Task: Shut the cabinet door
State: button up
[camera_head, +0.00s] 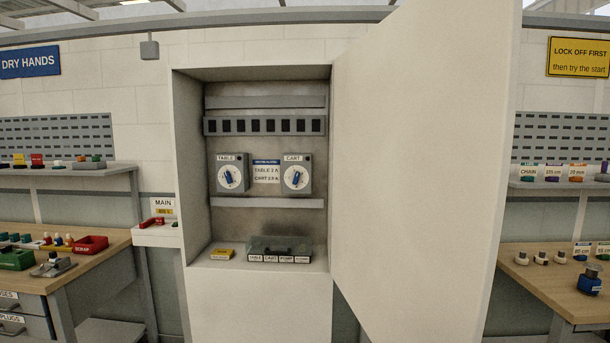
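The cabinet (250,297) is a tall pale box standing against the tiled wall in the middle of the view. Its door (425,160) is wide open. It is a large white panel hinged on the cabinet's right side and swung out towards me. Inside are two grey switch boxes with blue knobs, labelled TABLE (231,174) and CART (297,174). A dark lidded case (280,248) and a small yellow block (222,253) lie on the cabinet floor. No handle shows on the door face in view. My gripper is not in view.
A wooden bench (105,252) with a red bin (89,245) stands at the left. Another bench (555,292) with small parts stands at the right, partly hidden by the door. A small MAIN shelf (157,236) sits just left of the cabinet.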

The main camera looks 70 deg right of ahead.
aim_at(425, 100)
jog(key=u, duration=0.85)
jog(key=k, duration=2.15)
jog(key=z, duration=2.95)
jog(key=k, duration=0.85)
jog(key=u, duration=1.25)
jog(key=i, duration=0.45)
jog(key=z, duration=0.1)
